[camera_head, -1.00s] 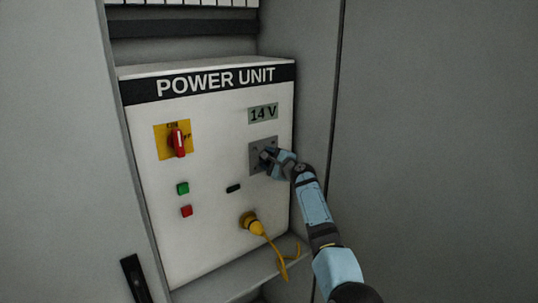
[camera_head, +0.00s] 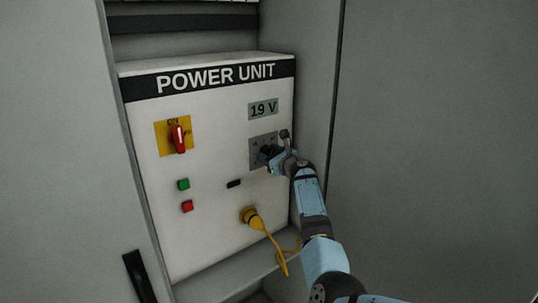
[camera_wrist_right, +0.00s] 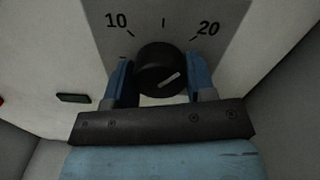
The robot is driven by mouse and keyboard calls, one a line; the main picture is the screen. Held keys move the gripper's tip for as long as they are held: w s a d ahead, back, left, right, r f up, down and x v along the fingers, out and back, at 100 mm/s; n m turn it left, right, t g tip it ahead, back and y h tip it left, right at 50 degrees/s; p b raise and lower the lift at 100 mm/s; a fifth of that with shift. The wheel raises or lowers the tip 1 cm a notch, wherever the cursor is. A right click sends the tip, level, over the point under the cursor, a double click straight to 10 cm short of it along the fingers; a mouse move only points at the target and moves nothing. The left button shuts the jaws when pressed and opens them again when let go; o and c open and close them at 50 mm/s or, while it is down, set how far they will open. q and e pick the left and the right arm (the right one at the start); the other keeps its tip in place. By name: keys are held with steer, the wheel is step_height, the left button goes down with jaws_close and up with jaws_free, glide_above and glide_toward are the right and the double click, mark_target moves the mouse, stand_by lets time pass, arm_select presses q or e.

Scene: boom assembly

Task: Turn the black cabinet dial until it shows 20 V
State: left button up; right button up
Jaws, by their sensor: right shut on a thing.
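The black dial (camera_wrist_right: 160,70) sits on a grey plate (camera_wrist_right: 190,20) of the power unit, with its pale pointer line aimed up and right, toward the 20 mark. The display (camera_head: 263,109) above it reads 19 V. My right gripper (camera_wrist_right: 159,82) is shut on the dial, one blue finger on each side of it. In the head view my right gripper (camera_head: 270,155) covers most of the dial. My left gripper is not in view.
The power unit (camera_head: 215,225) stands inside a grey cabinet. It carries a red rotary switch (camera_head: 177,138), a green button (camera_head: 183,184), a red button (camera_head: 187,206) and a yellow plug (camera_head: 250,217) with a cable. The cabinet wall (camera_head: 318,90) is close on the right.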

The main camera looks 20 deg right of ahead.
steer(key=shift+f+m, duration=0.1)
steer(key=shift+m, duration=0.4)
steer(key=o, duration=0.9)
steer(key=b+v, duration=0.2)
steer(key=v, duration=1.1)
steer(key=shift+s, duration=0.45)
